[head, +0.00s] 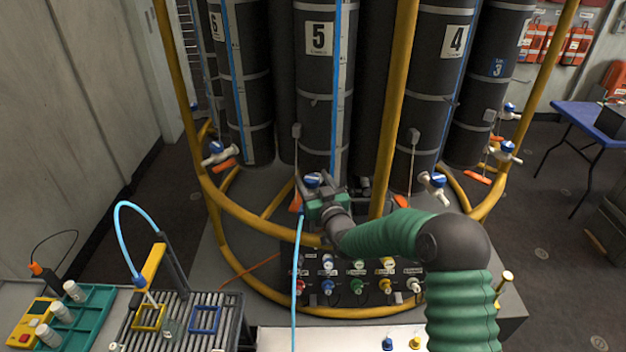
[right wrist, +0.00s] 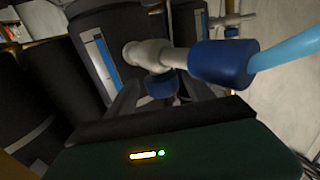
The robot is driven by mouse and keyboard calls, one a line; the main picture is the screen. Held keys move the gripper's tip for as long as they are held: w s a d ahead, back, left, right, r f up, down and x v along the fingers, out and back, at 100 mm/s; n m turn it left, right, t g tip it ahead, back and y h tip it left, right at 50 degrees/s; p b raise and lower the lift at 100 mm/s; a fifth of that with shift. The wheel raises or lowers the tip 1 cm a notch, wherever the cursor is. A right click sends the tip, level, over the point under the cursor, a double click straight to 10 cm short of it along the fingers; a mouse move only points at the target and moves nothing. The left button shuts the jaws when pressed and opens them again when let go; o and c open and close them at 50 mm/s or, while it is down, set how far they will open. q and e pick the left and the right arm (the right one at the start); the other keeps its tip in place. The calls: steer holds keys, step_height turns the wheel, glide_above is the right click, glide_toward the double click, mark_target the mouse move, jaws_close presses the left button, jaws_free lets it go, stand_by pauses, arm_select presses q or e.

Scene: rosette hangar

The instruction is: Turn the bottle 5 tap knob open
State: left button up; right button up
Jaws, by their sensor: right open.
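Bottle 5 (head: 312,82) is a tall dark cylinder with a "5" label, standing upright in the rack in the head view. Its blue tap knob (head: 313,180) shows low on its front, just beyond my right gripper (head: 318,190). In the right wrist view, the white tap body (right wrist: 148,54) ends in a blue collar (right wrist: 220,63) with a light blue hose (right wrist: 288,50). The blue knob (right wrist: 161,88) lies below the tap body, between the open fingers, partly hidden by the gripper. I cannot tell whether the fingers touch it. My left gripper is out of view.
Yellow rack pipes (head: 392,100) stand close to my right arm. A panel of coloured fittings (head: 357,278) sits below. Bottle 4 (head: 440,80) stands to the right with its own tap (head: 434,184). A slatted tray (head: 190,325) and teal rack (head: 88,318) are at lower left.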

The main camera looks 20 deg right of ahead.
steer(key=shift+w+a+f, duration=0.1)
steer(key=shift+w+a, duration=0.05)
steer(key=shift+a, duration=0.05)
steer(key=shift+c, duration=0.7)
jaws_close()
